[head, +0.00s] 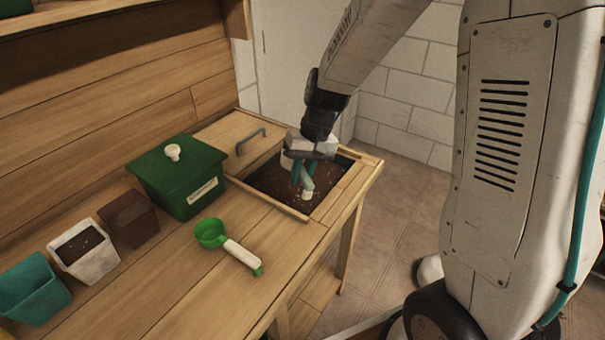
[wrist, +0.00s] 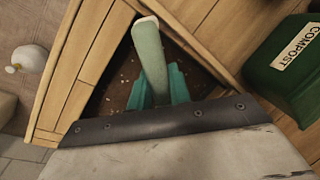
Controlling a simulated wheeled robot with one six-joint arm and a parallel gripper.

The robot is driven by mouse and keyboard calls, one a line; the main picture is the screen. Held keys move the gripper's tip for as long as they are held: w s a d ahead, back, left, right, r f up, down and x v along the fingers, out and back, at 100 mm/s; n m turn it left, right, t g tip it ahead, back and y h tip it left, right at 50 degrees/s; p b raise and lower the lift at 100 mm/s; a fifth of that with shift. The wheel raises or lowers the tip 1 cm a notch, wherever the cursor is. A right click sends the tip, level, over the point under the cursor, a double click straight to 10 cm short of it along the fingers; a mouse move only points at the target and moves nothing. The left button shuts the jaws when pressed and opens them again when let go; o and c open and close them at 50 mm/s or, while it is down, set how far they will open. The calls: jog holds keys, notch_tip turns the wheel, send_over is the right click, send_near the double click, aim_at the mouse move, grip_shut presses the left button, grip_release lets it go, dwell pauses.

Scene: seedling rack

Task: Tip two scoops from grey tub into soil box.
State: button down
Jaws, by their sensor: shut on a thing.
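My gripper (head: 303,174) is over the sunken soil box (head: 325,207) in the bench, and its teal fingers (wrist: 160,88) are shut on a pale green handle (wrist: 151,60) with a white end. The handle also shows in the head view (head: 308,182), slanting down over the soil. A whitish rounded part shows behind the gripper; I cannot tell whether it is the tool's bowl. The soil box holds dark brown soil with pale specks. I cannot make out whether the handle touches the soil. I see no grey tub in either view.
A green lidded compost box (head: 178,178) stands left of the soil box. A green scoop with a white handle (head: 229,246) lies on the bench. A brown pot (head: 130,218), a white pot (head: 84,250) and a teal pot (head: 32,288) stand farther left. A metal handle (head: 251,141) is behind.

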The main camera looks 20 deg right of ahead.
jog(key=y, duration=0.3)
jog(key=r+y, duration=0.1)
jog(key=shift+w+d+m, duration=0.15)
jog(key=shift+d+m, duration=0.15)
jog(key=y, duration=0.3)
jog(key=shift+w+d+r+m+y, duration=0.2)
jog(key=shift+d+r+m+y, duration=0.05)
jog(key=shift+d+m+y, duration=0.15)
jog(key=y, duration=0.2)
jog(key=r+m+y, duration=0.1)
jog(key=y, duration=0.1)
jog(key=shift+w+d, duration=0.2)
